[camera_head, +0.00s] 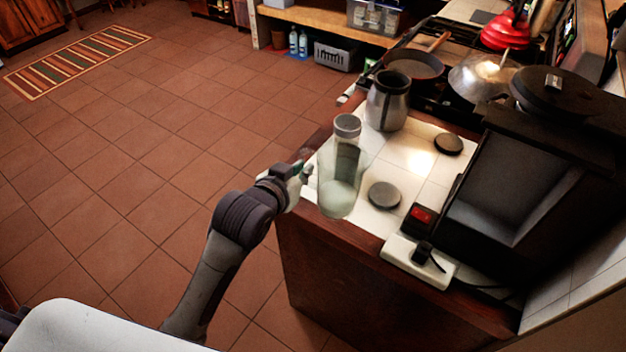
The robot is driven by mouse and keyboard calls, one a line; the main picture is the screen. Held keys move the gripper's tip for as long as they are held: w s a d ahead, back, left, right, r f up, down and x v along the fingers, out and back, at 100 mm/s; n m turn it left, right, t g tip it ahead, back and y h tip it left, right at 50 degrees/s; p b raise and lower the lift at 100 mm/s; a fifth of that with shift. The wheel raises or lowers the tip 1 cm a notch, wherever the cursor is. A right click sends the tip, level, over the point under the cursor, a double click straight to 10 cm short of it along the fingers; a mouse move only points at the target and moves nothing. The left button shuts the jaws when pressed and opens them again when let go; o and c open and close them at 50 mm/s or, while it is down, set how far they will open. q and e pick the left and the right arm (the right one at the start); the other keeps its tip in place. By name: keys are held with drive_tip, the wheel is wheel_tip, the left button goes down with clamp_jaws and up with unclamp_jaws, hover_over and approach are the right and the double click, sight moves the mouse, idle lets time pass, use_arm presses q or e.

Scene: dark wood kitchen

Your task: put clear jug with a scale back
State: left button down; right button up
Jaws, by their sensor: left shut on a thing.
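The clear jug (338,197) is a tall see-through vessel near the left edge of the white tiled counter (408,152). My left gripper (308,174) comes in from the left and is shut on the jug at its left side. The jug looks roughly upright; I cannot tell whether its base touches the counter. Its scale marks are too small to make out. A grey round top (347,124) shows at the jug's upper end; I cannot tell whether it belongs to the jug or stands behind it. My right gripper is not in view.
A dark metal pitcher (388,103) stands behind the jug. Two dark round discs (384,195) (448,144) lie on the counter. A white power strip (416,258) lies at the front edge. A large black appliance (520,190) fills the right. Open tiled floor lies left.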

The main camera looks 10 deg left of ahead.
use_arm(q)
drive_tip(key=w+d+r+m+h+p, duration=0.1)
drive_tip(key=w+d+r+h+p, duration=0.1)
drive_tip(key=w+d+r+p, duration=0.25)
drive_tip(key=shift+m, duration=0.3)
drive_tip(key=w+a+f, duration=0.1)
drive_tip(key=a+f, duration=0.2)
drive_tip(key=a, duration=0.1)
drive_tip(key=w+a+f+p, duration=0.1)
drive_tip(key=w+a+f, duration=0.1)
drive_tip(key=a+f, duration=0.1)
drive_tip(key=w+a+f+p, duration=0.1)
drive_tip(key=a+f, duration=0.3)
drive_tip(key=f, duration=0.1)
drive_tip(key=shift+w+a, duration=0.3)
drive_tip(key=shift+w, duration=0.1)
drive_tip(key=shift+f, duration=0.3)
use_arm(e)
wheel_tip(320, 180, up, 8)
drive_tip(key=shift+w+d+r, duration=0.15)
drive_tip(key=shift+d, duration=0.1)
use_arm(q)
drive_tip(key=shift+f, duration=0.15)
drive_tip(key=c, duration=1.2)
unclamp_jaws()
